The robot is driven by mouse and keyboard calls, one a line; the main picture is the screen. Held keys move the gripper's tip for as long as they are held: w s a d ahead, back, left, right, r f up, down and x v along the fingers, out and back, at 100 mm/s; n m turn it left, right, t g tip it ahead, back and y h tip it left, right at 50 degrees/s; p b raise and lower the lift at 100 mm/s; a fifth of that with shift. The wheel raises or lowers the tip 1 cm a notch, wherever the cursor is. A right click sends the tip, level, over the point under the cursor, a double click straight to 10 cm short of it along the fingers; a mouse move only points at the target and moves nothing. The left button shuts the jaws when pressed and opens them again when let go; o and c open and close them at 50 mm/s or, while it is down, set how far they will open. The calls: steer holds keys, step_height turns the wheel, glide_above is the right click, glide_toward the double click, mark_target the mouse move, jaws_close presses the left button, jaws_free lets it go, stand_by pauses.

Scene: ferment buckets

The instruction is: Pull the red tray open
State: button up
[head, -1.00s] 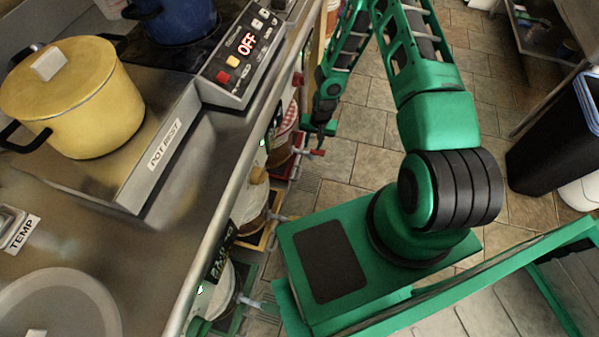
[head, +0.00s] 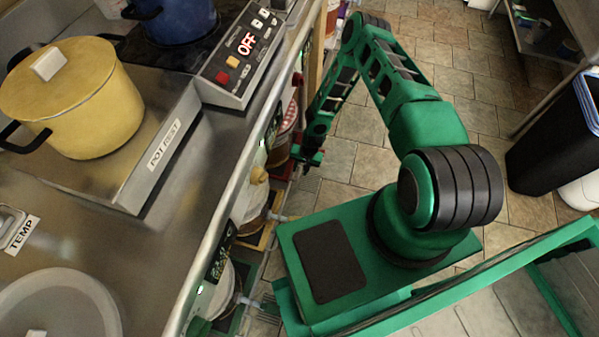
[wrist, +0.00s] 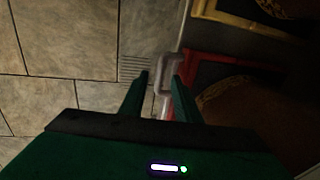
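The red tray (wrist: 205,58) shows in the wrist view as a red rim right of my fingers, with a dark round shape inside it. A pale grey-pink handle (wrist: 164,76) sticks out from its front. My gripper (wrist: 160,82) is open, with one fingertip on each side of the handle; I cannot tell whether they touch it. In the head view my gripper (head: 305,158) is low beside the counter front, at the red tray's place. My arm and the counter hide most of that tray there.
A yellow tray (wrist: 235,22) lies beside the red one. A green tray (head: 240,312) is nearer in the head view. Buckets stand in the trays under the steel counter (head: 185,240). Tiled floor (head: 355,165) is free right of the trays. A black bin (head: 545,135) stands at right.

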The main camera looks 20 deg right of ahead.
steer(key=shift+w+a+f, duration=0.15)
steer(key=shift+f, duration=1.05)
jaws_close()
